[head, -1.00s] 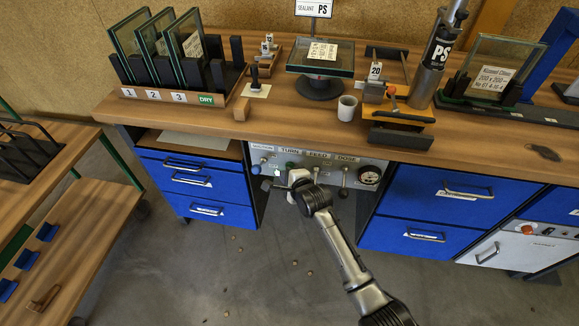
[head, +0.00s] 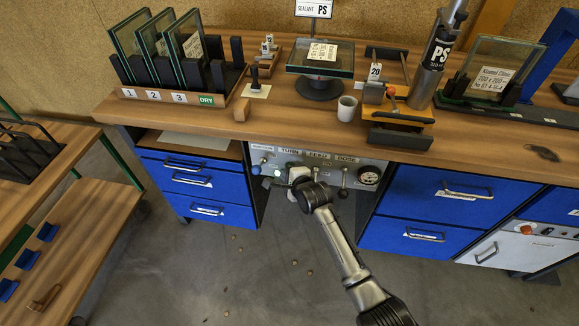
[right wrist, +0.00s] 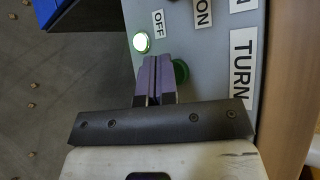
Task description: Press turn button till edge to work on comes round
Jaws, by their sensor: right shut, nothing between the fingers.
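The glass pane (head: 303,59) lies flat on a dark round turntable (head: 320,91) on the bench, with a white label (head: 323,51) on top. Below the bench edge is the grey control panel (head: 325,166) with TURN, FEED and DOSE labels. My right gripper (right wrist: 157,60) is shut and empty, its fingertips at the panel by the TURN label (right wrist: 241,62). The green button (right wrist: 181,72) is partly hidden behind the fingers; contact cannot be made out. A lamp (right wrist: 141,42) near the OFF label glows whitish green. My left gripper is out of view.
Blue drawers (head: 193,181) flank the panel.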

